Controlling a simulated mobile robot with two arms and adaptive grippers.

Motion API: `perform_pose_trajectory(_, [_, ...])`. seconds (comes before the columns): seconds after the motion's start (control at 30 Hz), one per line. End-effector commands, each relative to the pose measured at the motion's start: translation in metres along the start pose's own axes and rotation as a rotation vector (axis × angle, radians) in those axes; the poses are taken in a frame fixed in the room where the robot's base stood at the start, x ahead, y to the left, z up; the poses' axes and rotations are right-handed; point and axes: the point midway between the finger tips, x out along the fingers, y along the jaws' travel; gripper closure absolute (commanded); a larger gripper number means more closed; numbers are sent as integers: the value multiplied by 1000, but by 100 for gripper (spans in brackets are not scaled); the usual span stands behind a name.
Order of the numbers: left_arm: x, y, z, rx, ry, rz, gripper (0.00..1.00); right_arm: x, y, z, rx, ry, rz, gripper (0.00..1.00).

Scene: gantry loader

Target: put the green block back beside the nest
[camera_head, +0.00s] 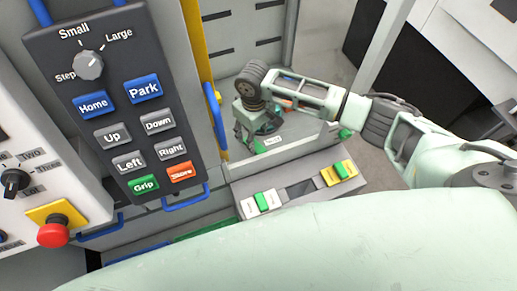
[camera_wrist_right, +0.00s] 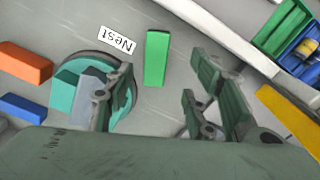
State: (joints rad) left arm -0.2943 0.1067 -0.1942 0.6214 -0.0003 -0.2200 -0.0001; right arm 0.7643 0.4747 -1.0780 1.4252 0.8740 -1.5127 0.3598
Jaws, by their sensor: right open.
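The green block (camera_wrist_right: 156,57) lies on the grey floor of the machine, close to the right of the white "Nest" label (camera_wrist_right: 117,40) in the right wrist view. It is also seen in the head view (camera_head: 260,146). The nest (camera_wrist_right: 124,98) is a round teal holder left of the block, with a teal piece (camera_wrist_right: 63,90) on it; one finger partly hides it. My right gripper (camera_wrist_right: 160,88) is open and empty, one finger over the nest and the other right of the block. It also shows in the head view (camera_head: 243,132). My left gripper is not in view.
An orange block (camera_wrist_right: 25,63) and a blue block (camera_wrist_right: 23,107) lie left of the nest. A pale ledge (camera_wrist_right: 220,35) and a green bin (camera_wrist_right: 284,22) are at the right. A control panel (camera_head: 120,110) and red stop button (camera_head: 53,235) stand at the head view's left.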

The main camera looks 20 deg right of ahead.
Motion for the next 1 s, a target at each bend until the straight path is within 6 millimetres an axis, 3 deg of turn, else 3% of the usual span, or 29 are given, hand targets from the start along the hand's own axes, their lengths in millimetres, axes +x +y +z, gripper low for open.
perform_pose_trajectory(0.2, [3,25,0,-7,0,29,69,23,0,2,2,-1,0,50])
perform_pose_trajectory(0.37, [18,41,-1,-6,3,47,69,40,0,4,1,-2,2,50])
perform_pose_trajectory(0.63, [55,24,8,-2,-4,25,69,70,0,6,2,-1,1,50])
perform_pose_trajectory(0.97, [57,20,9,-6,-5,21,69,71,0,6,2,-1,1,50])
perform_pose_trajectory(1.0, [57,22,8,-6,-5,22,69,71,0,6,2,-1,1,53])
